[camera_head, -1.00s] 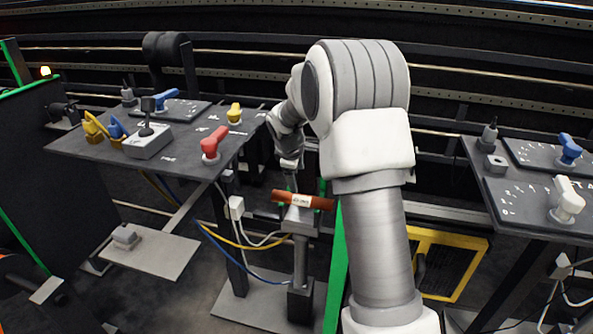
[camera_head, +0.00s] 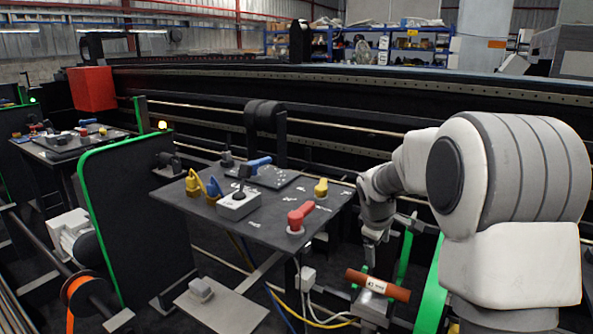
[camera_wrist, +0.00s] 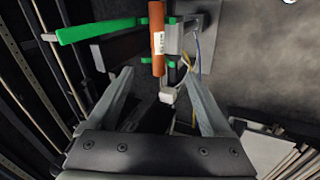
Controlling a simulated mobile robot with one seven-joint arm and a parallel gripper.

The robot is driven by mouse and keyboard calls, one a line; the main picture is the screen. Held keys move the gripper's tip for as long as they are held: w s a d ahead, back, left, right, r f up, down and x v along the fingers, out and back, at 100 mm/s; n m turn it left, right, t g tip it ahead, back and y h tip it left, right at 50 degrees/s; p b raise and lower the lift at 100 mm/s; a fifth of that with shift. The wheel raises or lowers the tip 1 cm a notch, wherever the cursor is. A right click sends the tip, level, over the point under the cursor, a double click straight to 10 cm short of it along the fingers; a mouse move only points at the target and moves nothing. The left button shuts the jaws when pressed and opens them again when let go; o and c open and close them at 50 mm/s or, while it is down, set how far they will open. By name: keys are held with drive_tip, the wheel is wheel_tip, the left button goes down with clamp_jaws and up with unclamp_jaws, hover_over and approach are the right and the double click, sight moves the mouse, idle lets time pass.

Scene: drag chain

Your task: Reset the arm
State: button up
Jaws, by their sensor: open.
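My gripper (camera_wrist: 160,88) is open and empty in the wrist view, its two grey fingers spread apart. An orange-brown cylinder with a white label (camera_wrist: 157,40) lies beyond the fingertips in that view, apart from them. The cylinder also shows in the head view (camera_head: 400,294), lying nearly level on a small stand (camera_head: 371,310). My arm reaches in from the right of the head view. My gripper hangs above the cylinder there, partly hidden by my own arm.
A dark control table (camera_head: 262,228) with a red handle (camera_head: 299,217), a yellow knob (camera_head: 321,188) and a joystick box (camera_head: 238,205) stands left of my arm. A green-edged panel (camera_head: 135,225) is further left. Green strips (camera_wrist: 95,31) flank the cylinder. Cables hang below the table.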

drive_tip(key=s+a+r+m+y+p, duration=0.1)
drive_tip(key=s+a+r+m+p, duration=0.15)
drive_tip(key=s+r, duration=0.55)
drive_tip(key=s+a+r+m+p, duration=0.2)
drive_tip(key=s+r+m+p, duration=0.1)
drive_tip(key=s+r, duration=0.55)
drive_tip(key=s+a+r+m+p, duration=0.2)
drive_tip(key=s, duration=0.6)
drive_tip(key=s+a+r+m+t+y+p, duration=0.1)
drive_tip(key=s+a+r+m+p, duration=0.1)
drive_tip(key=s, duration=0.6)
drive_tip(key=shift+s+y, duration=0.3)
drive_tip(key=c, duration=0.5)
drive_tip(key=shift+d+m, duration=0.2)
drive_tip(key=shift+m, duration=0.05)
drive_tip(key=shift+c, duration=0.2)
